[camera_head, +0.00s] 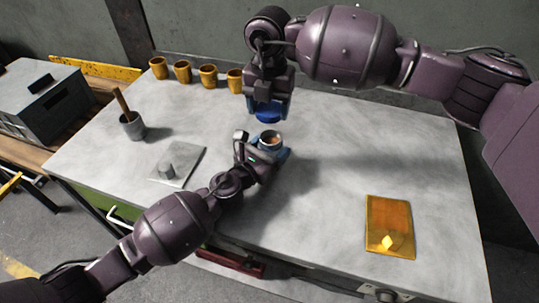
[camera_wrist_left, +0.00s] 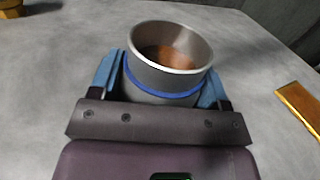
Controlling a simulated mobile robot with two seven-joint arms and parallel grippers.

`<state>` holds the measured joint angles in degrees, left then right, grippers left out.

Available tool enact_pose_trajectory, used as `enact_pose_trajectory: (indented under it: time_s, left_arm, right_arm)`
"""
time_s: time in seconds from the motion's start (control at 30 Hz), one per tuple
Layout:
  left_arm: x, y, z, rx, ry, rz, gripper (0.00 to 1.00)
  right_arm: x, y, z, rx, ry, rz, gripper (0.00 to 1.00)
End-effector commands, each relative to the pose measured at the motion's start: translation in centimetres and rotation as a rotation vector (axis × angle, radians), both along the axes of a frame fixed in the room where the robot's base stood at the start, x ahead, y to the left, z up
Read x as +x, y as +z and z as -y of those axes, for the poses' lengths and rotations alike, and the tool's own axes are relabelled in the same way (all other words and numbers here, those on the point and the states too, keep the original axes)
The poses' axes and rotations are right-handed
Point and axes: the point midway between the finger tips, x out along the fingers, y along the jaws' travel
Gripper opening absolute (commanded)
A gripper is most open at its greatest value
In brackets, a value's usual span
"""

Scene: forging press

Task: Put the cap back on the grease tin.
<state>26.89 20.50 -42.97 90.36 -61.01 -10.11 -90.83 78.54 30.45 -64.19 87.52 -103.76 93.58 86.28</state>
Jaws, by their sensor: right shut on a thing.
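The grease tin (camera_head: 270,139) is a grey open-topped can with a blue band and brown grease inside. It stands upright on the table. My left gripper (camera_head: 268,151) is closed around it from the near side. In the left wrist view the tin (camera_wrist_left: 165,85) sits between the blue fingers of my left gripper (camera_wrist_left: 165,92). My right gripper (camera_head: 269,108) points down above the tin, slightly behind it in the picture. It is shut on the blue cap (camera_head: 268,117), which hangs apart from the tin's rim.
Several yellow cups (camera_head: 208,76) stand along the back edge. A grey pot with a wooden handle (camera_head: 131,124) and a grey plate with a knob (camera_head: 178,166) are at left. An orange tray (camera_head: 390,226) with a yellow piece lies at right. The table's right middle is clear.

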Motion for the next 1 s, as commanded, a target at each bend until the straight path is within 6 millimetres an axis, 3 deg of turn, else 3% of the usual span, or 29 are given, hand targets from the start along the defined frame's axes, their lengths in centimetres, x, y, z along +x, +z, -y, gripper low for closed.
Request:
enact_pose_trajectory:
  time_s: [0.03, 0.13, 0.27, 0.7, 1.0]
  left_arm:
    - [0.0, 0.0, 0.0, 0.000, -0.001, 0.000, 0.40]
    - [0.0, 0.0, 0.0, -0.001, -0.001, -0.001, 0.27]
    - [0.0, 0.0, 0.0, -0.001, -0.001, -0.001, 0.27]
    - [-0.1, 0.0, 0.0, 0.000, -0.001, -0.001, 0.27]
    - [-0.1, 0.0, 0.0, 0.000, -0.001, -0.001, 0.27]
  right_arm:
    - [0.0, 0.0, 0.0, 0.000, 0.000, 0.000, 0.41]
    - [0.0, 0.0, 0.0, 0.000, 0.000, 0.000, 0.41]
    - [0.0, -0.4, 0.0, 0.000, 0.000, -0.001, 0.41]
    - [-0.2, -4.9, 0.3, 0.001, 0.000, -0.001, 0.41]
    - [-0.2, -4.9, 0.3, 0.001, 0.000, 0.000, 0.41]
